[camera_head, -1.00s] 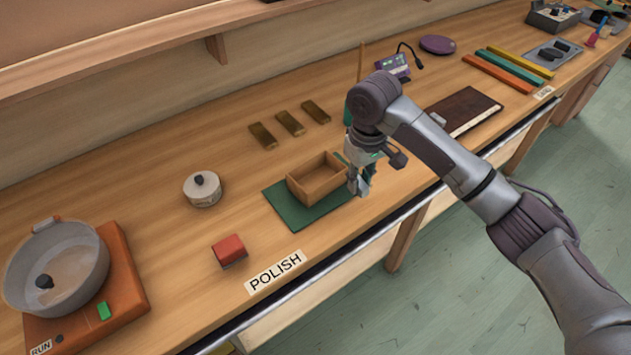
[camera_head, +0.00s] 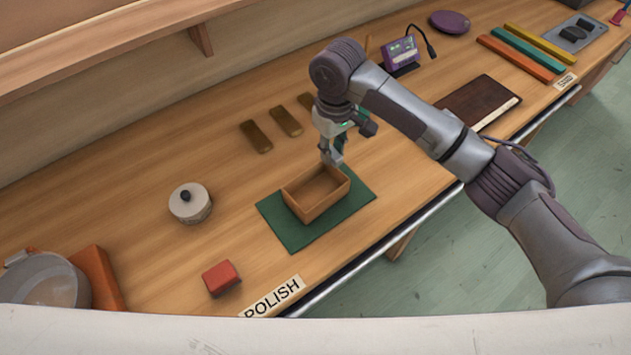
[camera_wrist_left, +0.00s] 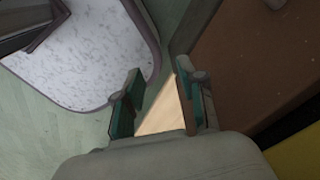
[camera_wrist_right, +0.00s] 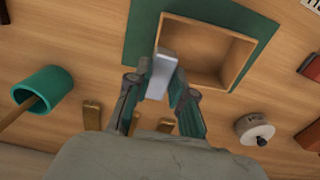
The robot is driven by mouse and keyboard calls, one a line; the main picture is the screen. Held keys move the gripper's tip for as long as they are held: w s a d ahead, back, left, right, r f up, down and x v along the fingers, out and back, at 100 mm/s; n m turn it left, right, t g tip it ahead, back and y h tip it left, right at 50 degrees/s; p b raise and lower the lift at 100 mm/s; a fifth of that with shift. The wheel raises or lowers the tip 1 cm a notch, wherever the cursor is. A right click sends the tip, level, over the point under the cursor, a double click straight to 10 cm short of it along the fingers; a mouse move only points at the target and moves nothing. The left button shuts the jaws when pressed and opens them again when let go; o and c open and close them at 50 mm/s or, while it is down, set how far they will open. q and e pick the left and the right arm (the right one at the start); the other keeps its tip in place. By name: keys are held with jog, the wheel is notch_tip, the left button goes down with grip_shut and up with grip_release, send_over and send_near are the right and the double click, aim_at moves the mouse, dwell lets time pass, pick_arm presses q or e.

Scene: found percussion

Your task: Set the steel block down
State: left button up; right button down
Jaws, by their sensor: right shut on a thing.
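My right gripper (camera_head: 332,158) is shut on the steel block (camera_wrist_right: 160,74), a small grey bar that points out from between the fingertips in the right wrist view. In the head view the gripper hangs over or just behind the back edge of an open wooden box (camera_head: 300,213); its exact height is hard to tell. The box looks empty and stands on a green mat (camera_head: 280,232); it also shows in the right wrist view (camera_wrist_right: 245,62). My left gripper (camera_wrist_left: 163,105) is open and empty in the left wrist view, away from the bench top's objects.
Brass-coloured bars (camera_head: 256,137) lie behind the mat. A lidded round tin (camera_head: 190,204) and a red block (camera_head: 221,278) stand left of it. A green cup (camera_wrist_right: 43,88) holds a stick. Bare wood lies between tin and mat.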

aim_at(316, 196)
jog(key=s+a+f, duration=0.1)
jog(key=s, duration=0.1)
jog(key=s+a+f+p, duration=0.1)
jog(key=s+a+f, duration=0.1)
jog(key=shift+s+a+f, duration=0.3)
jog(key=shift+s+f, duration=0.05)
jog(key=shift+f, duration=0.05)
notch_tip(316, 196, down, 4)
jog(key=shift+r+p, duration=0.1)
jog(key=shift+p, duration=0.65)
pick_arm(q)
jog(key=r, duration=0.1)
jog(key=w+r, duration=0.1)
jog(key=r, duration=0.1)
jog(key=shift+w+r, duration=0.1)
jog(key=shift+w, duration=0.1)
jog(key=shift+s, duration=0.1)
pick_arm(e)
jog(key=c, duration=1)
grip_release()
pick_arm(q)
jog(key=shift+f+b, duration=0.85)
pick_arm(e)
notch_tip(316, 196, up, 12)
